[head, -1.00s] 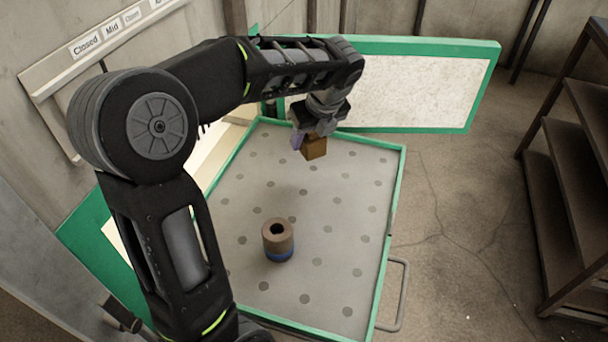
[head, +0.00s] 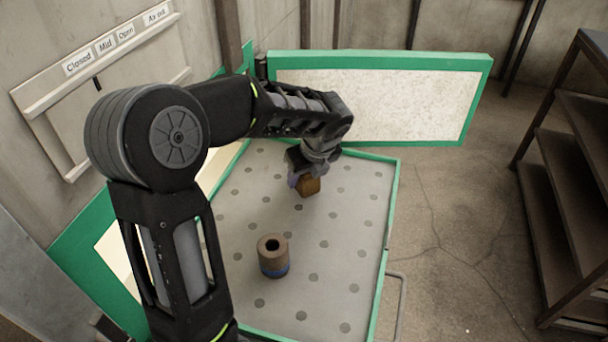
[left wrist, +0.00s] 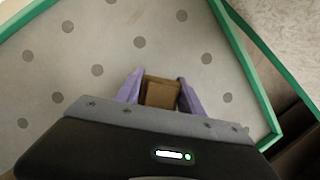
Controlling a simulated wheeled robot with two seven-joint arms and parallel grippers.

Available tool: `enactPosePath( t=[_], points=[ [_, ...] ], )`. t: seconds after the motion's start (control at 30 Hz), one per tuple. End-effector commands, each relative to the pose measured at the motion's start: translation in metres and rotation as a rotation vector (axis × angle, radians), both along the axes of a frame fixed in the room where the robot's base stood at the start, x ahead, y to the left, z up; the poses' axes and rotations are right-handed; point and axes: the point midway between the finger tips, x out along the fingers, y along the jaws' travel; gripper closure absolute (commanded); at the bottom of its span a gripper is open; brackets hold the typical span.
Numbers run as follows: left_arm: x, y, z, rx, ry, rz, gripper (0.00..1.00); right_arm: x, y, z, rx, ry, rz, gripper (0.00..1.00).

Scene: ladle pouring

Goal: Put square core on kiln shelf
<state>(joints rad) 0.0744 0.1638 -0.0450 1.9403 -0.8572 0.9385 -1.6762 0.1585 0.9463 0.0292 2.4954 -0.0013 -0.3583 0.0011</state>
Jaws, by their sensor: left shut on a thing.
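The square core (head: 309,187) is a small brown block, held in my left gripper (head: 301,179) over the far part of the kiln shelf. In the left wrist view the purple fingers of my left gripper (left wrist: 160,92) are shut on both sides of the square core (left wrist: 162,94). The kiln shelf (head: 340,225) is a grey dotted plate with a green edge. I cannot tell how far the core is above the plate, or whether it touches. My right gripper is not in view.
A brown hollow cylinder (head: 273,250) with a blue band stands upright on the shelf's near half. A green-framed white panel (head: 380,97) stands behind the shelf. A dark rack (head: 570,180) is at the right. The shelf's right half looks clear.

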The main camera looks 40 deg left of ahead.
Motion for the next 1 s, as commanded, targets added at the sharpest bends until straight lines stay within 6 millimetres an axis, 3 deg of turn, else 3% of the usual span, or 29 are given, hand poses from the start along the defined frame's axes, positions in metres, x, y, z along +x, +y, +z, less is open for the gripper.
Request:
enactPosePath(
  t=[0.23,0.27,0.5,0.8,1.0],
  points=[
    [0.000,0.000,-0.002,0.001,0.000,0.000,1.00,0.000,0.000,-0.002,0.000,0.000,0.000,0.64],
    [0.000,0.000,-0.003,0.000,0.000,0.000,0.54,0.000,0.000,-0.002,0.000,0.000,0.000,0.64],
    [0.000,0.000,-0.002,0.000,0.000,0.000,0.34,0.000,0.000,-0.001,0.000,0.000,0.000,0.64],
    [0.000,0.000,0.000,0.001,0.000,0.000,0.33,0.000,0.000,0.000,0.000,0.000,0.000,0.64],
    [-0.001,-0.005,0.015,0.001,-0.005,-0.001,0.33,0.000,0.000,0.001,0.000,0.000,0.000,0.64]
  ],
)
